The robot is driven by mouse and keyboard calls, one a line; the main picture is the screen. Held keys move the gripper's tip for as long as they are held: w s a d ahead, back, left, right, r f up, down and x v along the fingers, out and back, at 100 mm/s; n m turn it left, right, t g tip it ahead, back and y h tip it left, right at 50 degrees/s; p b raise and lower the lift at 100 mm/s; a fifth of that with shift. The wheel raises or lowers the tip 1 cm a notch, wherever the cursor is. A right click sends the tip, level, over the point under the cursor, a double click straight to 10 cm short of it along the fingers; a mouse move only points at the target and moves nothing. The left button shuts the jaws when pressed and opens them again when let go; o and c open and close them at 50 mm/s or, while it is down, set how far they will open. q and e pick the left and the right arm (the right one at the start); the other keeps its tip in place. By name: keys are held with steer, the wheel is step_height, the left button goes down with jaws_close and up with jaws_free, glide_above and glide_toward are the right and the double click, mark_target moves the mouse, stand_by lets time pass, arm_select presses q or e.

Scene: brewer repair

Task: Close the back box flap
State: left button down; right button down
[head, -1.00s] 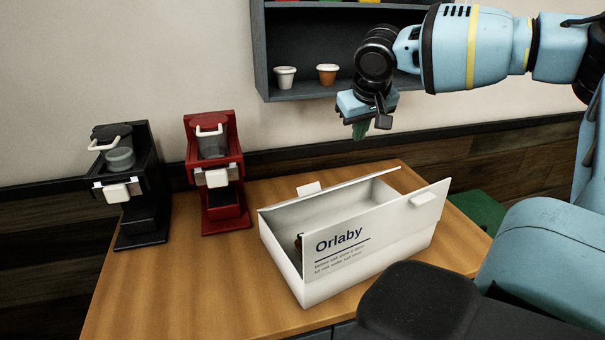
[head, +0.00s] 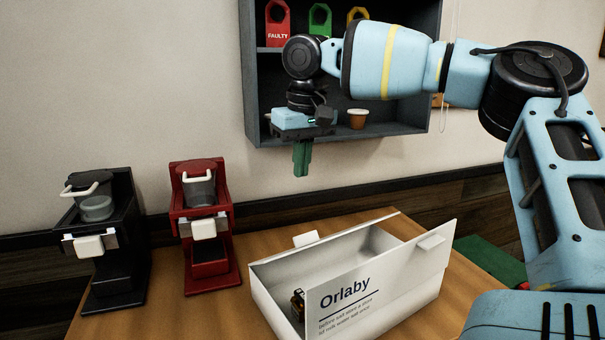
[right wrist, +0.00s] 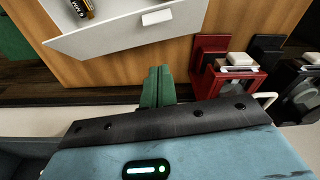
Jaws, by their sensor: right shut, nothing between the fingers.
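The white box (head: 400,300) marked "Orlaby" stands open on the table. Its front flap (head: 385,275) stands up with a tab at the right. The back flap (right wrist: 125,35) shows in the right wrist view as a broad white panel spread out from the box; in the head view its tab (head: 306,239) sticks up behind the back edge. My right gripper (head: 302,172) is shut and empty, green fingers pointing down, above and behind the box's back left side. In the right wrist view its fingers (right wrist: 158,72) appear beside the flap's edge, apparently apart from it. My left gripper is out of view.
A black-and-gold item (head: 298,302) lies inside the box. A red brewer (head: 203,230) and a black brewer (head: 105,240) stand to the left. A wall shelf (head: 400,128) with an orange-brown cup (head: 357,118) hangs behind my gripper. Bare table lies between the red brewer and the box.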

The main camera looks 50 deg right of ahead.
step_height(320, 180, down, 10)
steer(key=shift+s+r, duration=0.15)
steer(key=shift+r, duration=0.1)
arm_select(q)
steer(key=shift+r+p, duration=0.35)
steer(key=shift+p, duration=0.05)
arm_select(e)
steer(key=shift+s+a+f, duration=0.2)
steer(key=shift+s+f, duration=0.3)
steer(key=shift+f, duration=0.25)
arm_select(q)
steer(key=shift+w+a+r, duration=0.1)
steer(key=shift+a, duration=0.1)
arm_select(e)
steer(key=shift+d, duration=0.1)
